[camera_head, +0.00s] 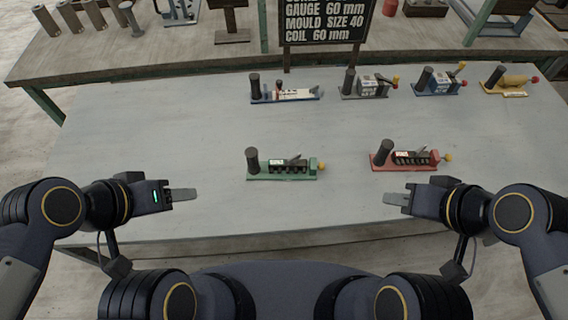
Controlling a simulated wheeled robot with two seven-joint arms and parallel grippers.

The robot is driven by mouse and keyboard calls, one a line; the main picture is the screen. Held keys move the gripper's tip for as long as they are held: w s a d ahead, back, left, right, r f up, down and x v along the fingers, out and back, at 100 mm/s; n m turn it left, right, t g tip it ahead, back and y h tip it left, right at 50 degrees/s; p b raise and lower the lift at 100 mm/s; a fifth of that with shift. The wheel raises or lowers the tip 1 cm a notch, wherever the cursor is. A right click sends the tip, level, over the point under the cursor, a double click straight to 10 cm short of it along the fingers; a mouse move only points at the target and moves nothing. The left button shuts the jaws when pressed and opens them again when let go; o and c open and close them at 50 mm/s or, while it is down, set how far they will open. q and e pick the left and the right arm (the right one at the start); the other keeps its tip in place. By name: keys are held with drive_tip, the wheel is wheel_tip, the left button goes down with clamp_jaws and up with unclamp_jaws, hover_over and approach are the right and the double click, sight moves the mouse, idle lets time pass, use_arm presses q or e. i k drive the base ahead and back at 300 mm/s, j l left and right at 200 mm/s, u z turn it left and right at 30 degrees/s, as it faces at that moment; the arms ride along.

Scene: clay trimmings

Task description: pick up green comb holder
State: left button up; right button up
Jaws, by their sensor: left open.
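The green comb holder (283,177) lies on the grey table in front of me, near the middle. It has a green base, a dark upright cylinder at its left end, a dark comb-like middle and a yellow knob at its right end. My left gripper (196,195) is to the left of it and a little nearer to me, apart from it, open and empty. My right gripper (385,198) is to the right of it, just in front of the red holder, with nothing seen in it. Its jaw gap cannot be made out.
A similar red holder (407,167) lies to the right. Behind stand a blue holder (286,99), a grey holder (364,95), another blue holder (439,89) and a yellow holder (507,94). A black sign (327,22) stands at the back. The table's left part is clear.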

sight(273, 169)
drive_tip(key=l+u, duration=0.25)
drive_tip(key=l, duration=0.25)
drive_tip(key=k+l+u, duration=0.2)
drive_tip(key=l, duration=0.25)
drive_tip(key=l+u, duration=0.25)
drive_tip(key=l, duration=0.25)
